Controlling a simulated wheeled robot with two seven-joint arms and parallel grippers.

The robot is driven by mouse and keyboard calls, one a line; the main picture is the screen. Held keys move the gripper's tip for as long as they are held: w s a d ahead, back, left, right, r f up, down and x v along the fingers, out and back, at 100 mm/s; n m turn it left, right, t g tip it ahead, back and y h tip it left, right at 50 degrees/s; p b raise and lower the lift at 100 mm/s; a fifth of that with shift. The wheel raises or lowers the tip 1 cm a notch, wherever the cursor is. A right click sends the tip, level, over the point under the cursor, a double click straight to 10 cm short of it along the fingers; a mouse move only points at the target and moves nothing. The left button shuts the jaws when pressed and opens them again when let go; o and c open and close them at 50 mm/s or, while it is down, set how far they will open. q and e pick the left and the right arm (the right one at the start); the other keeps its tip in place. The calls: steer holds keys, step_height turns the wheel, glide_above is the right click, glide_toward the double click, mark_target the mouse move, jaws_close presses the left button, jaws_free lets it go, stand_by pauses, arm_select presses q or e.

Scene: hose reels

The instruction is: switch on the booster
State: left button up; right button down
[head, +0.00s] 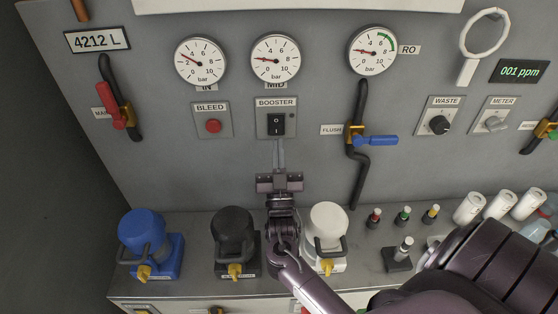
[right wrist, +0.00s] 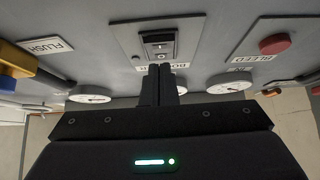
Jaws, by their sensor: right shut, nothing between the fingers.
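The booster switch (head: 276,124) is a black rocker marked I above O on a grey plate labelled BOOSTER, at the middle of the wall panel. A small lamp (head: 292,115) beside it looks dark. My right gripper (head: 279,145) is shut and empty, its fingertips pointing up at the panel just below the rocker. In the right wrist view the closed fingers (right wrist: 160,72) reach toward the rocker (right wrist: 158,39), which shows just beyond their tips. I cannot tell whether they touch the plate. My left gripper is not in view.
The red BLEED button (head: 213,126) is left of the booster plate. The blue FLUSH valve handle (head: 377,141) is to the right. Gauges hang above. Blue (head: 141,229), black (head: 233,232) and white (head: 326,226) capped units stand on the ledge below, close to my right arm.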

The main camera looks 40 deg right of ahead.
steer(key=shift+w+d+f, duration=0.15)
steer(key=shift+w+d, duration=0.35)
steer(key=shift+w, duration=0.3)
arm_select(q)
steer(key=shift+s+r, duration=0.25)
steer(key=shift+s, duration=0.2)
arm_select(e)
steer(key=shift+f, duration=0.1)
steer(key=b, duration=0.3)
steer(key=shift+w+d+f+t, duration=0.2)
steer(key=shift+w+f+t, duration=0.1)
steer(key=shift+f, duration=0.1)
steer(key=shift+r+p, duration=0.35)
steer(key=shift+p, duration=0.05)
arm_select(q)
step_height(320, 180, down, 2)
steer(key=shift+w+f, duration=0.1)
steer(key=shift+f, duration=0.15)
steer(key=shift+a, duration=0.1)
